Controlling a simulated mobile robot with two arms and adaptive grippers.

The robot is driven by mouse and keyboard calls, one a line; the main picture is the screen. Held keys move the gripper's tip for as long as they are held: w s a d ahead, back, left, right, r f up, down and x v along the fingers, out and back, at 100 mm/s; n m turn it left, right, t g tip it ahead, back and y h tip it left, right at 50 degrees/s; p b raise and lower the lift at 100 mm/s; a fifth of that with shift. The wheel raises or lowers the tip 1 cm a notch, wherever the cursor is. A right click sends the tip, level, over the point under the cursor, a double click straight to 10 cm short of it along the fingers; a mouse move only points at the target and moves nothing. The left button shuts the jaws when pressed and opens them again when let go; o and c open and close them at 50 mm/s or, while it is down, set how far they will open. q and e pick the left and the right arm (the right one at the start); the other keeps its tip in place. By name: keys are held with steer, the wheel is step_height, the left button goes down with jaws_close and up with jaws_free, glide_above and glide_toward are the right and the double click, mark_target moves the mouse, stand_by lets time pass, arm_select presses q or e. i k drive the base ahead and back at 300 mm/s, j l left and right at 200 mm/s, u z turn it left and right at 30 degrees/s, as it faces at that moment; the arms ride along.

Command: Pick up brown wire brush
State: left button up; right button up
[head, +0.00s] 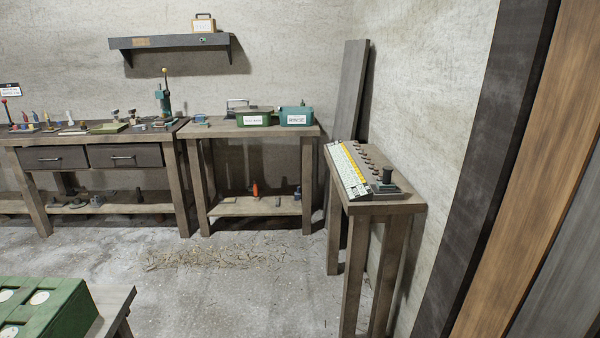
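I cannot pick out a brown wire brush for certain in the head view. Several small tools lie on the left workbench (95,134), too small to tell apart. More small items lie on its lower shelf (120,209), among them a dark brownish one (139,197) that I cannot identify. Neither of my grippers is in view.
A middle table (250,131) holds a green bin (254,117) and a teal bin (297,116). A narrow stand (385,208) carries a keyboard-like panel (349,171). A green box (62,312) sits at front left. Tall boards (533,180) stand at right. The middle floor is open, with shavings (205,257).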

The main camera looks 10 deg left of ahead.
mark_target(160, 126)
steer(key=i+u, duration=0.2)
steer(key=i, duration=0.35)
steer(key=i+u, duration=0.2)
steer(key=i, duration=0.3)
steer(key=i+u, duration=0.2)
steer(key=i, duration=0.35)
steer(key=i+l+u, duration=0.2)
steer(key=i, duration=0.3)
steer(key=i+j+u, duration=0.1)
steer(key=i+u, duration=0.15)
steer(key=i, duration=0.45)
steer(key=i+u, duration=0.3)
steer(key=i, duration=0.4)
steer(key=i+l+u, duration=0.25)
steer(key=i, duration=0.4)
steer(key=i+j, duration=0.05)
steer(key=j, duration=0.05)
